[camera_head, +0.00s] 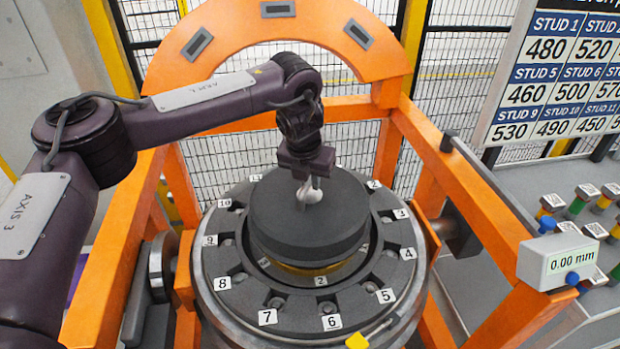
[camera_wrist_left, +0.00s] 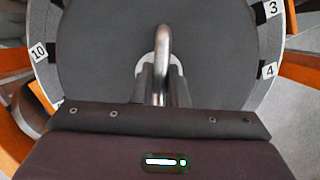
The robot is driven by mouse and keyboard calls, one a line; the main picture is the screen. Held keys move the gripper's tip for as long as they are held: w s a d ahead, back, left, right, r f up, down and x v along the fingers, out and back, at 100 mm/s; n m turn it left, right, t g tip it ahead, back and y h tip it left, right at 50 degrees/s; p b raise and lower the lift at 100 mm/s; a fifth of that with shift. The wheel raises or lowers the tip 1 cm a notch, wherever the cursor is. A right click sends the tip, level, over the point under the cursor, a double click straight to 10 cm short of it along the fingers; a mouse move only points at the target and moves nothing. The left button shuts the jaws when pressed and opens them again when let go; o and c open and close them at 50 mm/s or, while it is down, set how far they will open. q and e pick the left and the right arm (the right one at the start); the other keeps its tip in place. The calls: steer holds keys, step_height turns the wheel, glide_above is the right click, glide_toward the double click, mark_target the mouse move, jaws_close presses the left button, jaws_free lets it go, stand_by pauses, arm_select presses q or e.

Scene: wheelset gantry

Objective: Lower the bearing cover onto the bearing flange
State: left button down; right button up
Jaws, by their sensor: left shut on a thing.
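The bearing cover (camera_head: 310,222) is a dark grey round disc over the middle of the bearing flange (camera_head: 250,301). The flange is a grey ring with numbered labels and studs around it. My left gripper (camera_head: 310,188) is shut on the handle on top of the cover. The left wrist view shows the handle (camera_wrist_left: 163,55) between the fingers, with the cover (camera_wrist_left: 100,45) filling the middle. A gold-coloured part (camera_head: 312,268) shows under the cover's near edge. The cover looks raised above the ring, but its exact gap is hard to tell. My right gripper is out of view.
An orange gantry frame (camera_head: 490,220) surrounds the flange, with an arch (camera_head: 277,20) behind. A gauge reading 0.00 mm (camera_head: 572,262) sits at the right. Several coloured studs (camera_head: 580,198) stand on a grey bench beneath a numbered board (camera_head: 560,75). A yellow tag (camera_head: 357,341) lies at the flange's front edge.

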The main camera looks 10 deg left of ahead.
mark_target(309, 196)
arm_select(q)
steer(key=shift+f+b, duration=1.95)
steer(key=shift+f, duration=1.4)
steer(key=c, duration=1.3)
jaws_free()
steer(key=shift+c, duration=0.2)
steer(key=b+v, duration=0.1)
steer(key=v, duration=0.5)
steer(key=shift+r+b, duration=0.3)
steer(key=shift+r, duration=0.1)
steer(key=shift+s+r, duration=0.25)
steer(key=shift+r, duration=0.2)
